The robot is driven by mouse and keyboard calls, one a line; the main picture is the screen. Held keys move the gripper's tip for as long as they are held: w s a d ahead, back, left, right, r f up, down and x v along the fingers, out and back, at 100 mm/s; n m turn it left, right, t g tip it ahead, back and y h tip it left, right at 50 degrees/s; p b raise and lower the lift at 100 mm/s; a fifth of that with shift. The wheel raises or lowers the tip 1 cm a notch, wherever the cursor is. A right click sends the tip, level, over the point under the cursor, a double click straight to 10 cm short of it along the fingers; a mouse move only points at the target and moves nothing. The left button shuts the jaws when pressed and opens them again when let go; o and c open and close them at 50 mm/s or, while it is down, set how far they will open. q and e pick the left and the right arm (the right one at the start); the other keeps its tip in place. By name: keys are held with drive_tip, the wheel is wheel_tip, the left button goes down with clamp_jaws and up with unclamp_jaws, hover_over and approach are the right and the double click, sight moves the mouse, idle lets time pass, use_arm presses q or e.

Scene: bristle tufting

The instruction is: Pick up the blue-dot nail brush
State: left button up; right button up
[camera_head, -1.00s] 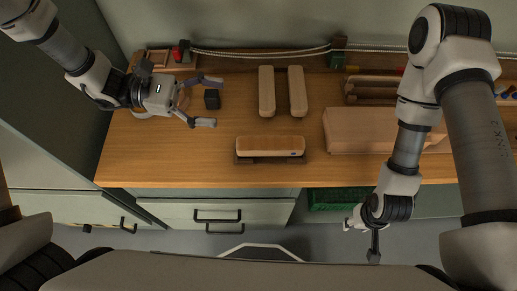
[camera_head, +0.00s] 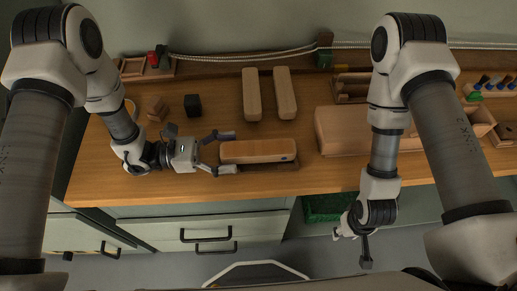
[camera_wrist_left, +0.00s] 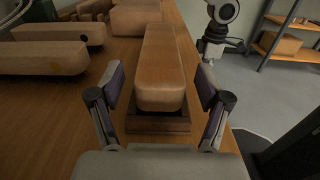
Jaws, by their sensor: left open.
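The blue-dot nail brush (camera_head: 258,151) is a long wooden block with a small blue dot near its right end. It lies on a dark stand (camera_head: 285,167) near the table's front edge. My left gripper (camera_head: 225,152) is open at the brush's left end, one finger towards each long side. In the left wrist view the brush (camera_wrist_left: 160,65) runs away from me between the spread fingers (camera_wrist_left: 161,88), with gaps on both sides. Its dot is not visible there. My right gripper (camera_head: 365,250) hangs beyond the table's front edge; its fingers are too unclear to judge.
Two similar wooden blocks (camera_head: 252,95) (camera_head: 285,93) lie behind the brush. A larger wooden box (camera_head: 340,130) stands to its right. A black cube (camera_head: 192,105) sits behind my left gripper. A green crate (camera_head: 325,207) is below the table front.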

sight(244, 148)
use_arm(q)
drive_tip(key=d, duration=0.4)
drive_tip(key=shift+a, duration=0.1)
drive_tip(key=c, duration=1.4)
drive_tip(key=shift+o, duration=0.2)
drive_tip(key=shift+r, duration=0.1)
